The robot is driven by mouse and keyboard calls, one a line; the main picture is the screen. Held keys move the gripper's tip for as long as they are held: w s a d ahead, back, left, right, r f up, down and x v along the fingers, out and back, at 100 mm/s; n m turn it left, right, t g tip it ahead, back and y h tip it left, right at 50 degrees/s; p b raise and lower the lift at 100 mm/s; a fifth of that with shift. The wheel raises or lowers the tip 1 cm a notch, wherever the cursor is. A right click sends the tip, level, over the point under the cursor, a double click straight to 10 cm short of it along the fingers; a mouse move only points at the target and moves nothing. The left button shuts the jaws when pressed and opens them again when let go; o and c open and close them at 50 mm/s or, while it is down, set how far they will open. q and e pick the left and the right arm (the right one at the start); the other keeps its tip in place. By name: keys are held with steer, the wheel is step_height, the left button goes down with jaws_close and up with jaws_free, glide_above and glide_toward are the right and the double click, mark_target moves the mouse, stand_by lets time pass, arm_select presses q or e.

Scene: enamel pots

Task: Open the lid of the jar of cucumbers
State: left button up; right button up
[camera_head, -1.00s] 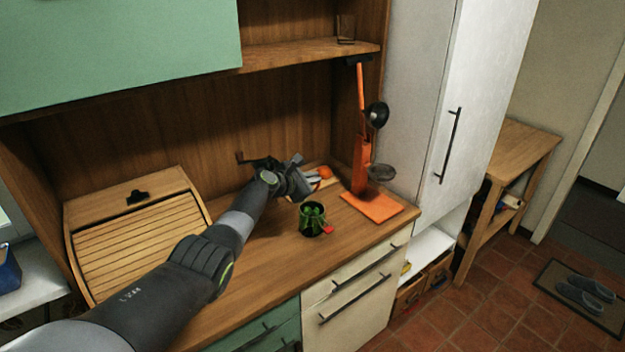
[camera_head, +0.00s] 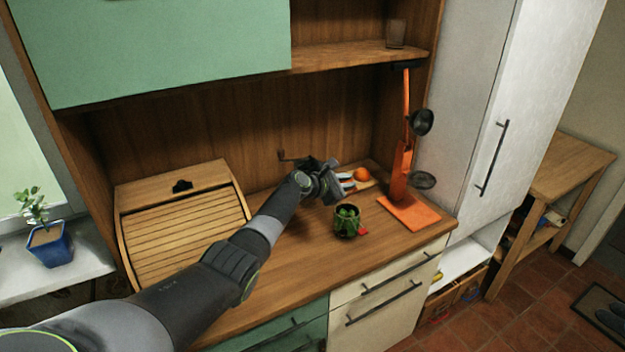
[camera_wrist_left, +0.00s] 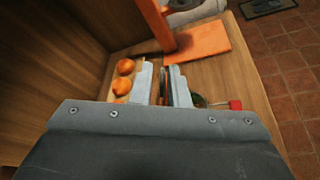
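The jar of cucumbers (camera_head: 346,222) stands upright on the wooden counter, with green contents and a red piece (camera_head: 363,232) low on its right side. My left gripper (camera_head: 346,184) is behind the jar, apart from it. In the left wrist view the two pale fingers (camera_wrist_left: 163,86) are spread, and the jar is mostly hidden behind the right finger. Its red piece (camera_wrist_left: 235,104) shows at the right there. Whether the lid is closed is too small to tell. My right gripper is not in view.
An orange stand (camera_head: 402,205) with black ladles is right of the jar. Oranges (camera_head: 361,174) lie on a board behind the gripper. A roll-top bread box (camera_head: 185,235) fills the left. The counter's front edge is close to the jar.

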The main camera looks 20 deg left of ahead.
arm_select(q)
steer(key=p+v, duration=0.1)
steer(key=v, duration=1.4)
steer(key=shift+r, duration=0.15)
